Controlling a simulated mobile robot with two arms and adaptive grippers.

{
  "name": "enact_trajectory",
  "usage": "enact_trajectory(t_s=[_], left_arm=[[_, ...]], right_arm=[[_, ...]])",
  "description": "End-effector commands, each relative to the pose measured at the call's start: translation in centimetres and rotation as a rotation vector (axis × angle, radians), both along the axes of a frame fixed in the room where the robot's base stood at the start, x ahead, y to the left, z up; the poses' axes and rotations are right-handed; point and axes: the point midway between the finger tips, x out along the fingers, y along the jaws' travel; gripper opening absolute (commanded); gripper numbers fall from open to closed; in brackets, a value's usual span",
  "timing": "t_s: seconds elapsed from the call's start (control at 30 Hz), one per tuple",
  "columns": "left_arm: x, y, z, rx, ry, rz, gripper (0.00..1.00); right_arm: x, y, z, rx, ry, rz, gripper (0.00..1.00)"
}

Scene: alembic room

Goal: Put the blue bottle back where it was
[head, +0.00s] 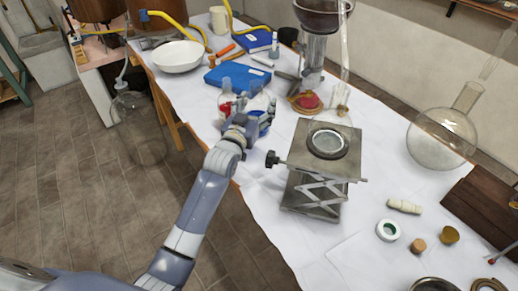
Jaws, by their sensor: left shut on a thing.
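The blue bottle (265,121) is a small clear bottle with blue at its lower part, near the table's front edge, left of the lab jack. My left gripper (247,109) is shut on it, reaching in from the front; the fingers and wrist hide part of the bottle. I cannot tell whether its base touches the table. A similar clear bottle with red (226,103) stands just behind and left of the gripper. My right gripper is not in view.
A metal lab jack (318,168) stands right of the gripper, its black knob pointing toward it. A blue book (237,77) and white bowl (178,57) lie behind. A round glass flask (441,137) stands at right. White cloth in front of the jack is partly clear.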

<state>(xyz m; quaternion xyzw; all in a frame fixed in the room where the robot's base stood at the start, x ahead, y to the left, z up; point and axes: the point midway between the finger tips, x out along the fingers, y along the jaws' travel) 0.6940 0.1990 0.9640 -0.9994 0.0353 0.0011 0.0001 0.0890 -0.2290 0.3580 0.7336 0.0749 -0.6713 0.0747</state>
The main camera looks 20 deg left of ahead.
Motion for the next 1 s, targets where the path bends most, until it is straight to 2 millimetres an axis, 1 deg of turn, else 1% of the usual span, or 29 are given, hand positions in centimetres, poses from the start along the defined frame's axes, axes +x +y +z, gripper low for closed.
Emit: enact_trajectory(t_s=[0.07,0.2,0.3,0.47,0.6,0.7,0.8,1.0], left_arm=[[0.3,0.1,-0.7,0.000,0.000,0.000,0.16],[0.3,0.1,-3.2,-0.001,0.001,0.001,0.16],[0.2,0.1,-4.7,-0.001,-0.001,0.000,0.16],[0.3,0.1,-6.0,0.000,-0.004,0.000,0.16],[0.2,0.1,-8.0,0.000,0.000,0.001,0.16],[0.2,0.1,-9.1,0.001,-0.003,0.000,0.16],[0.2,0.1,-9.5,0.001,-0.005,0.000,0.16],[0.2,0.0,-9.5,0.001,-0.006,0.000,0.16]], right_arm=[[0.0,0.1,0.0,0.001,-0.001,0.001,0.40],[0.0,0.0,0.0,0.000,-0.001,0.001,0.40],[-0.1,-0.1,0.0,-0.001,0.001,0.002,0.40],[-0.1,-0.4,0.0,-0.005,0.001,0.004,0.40],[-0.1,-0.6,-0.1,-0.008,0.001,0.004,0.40],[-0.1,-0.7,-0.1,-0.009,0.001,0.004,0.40],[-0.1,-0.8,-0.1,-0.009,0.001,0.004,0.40],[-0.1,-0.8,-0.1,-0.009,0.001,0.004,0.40]])
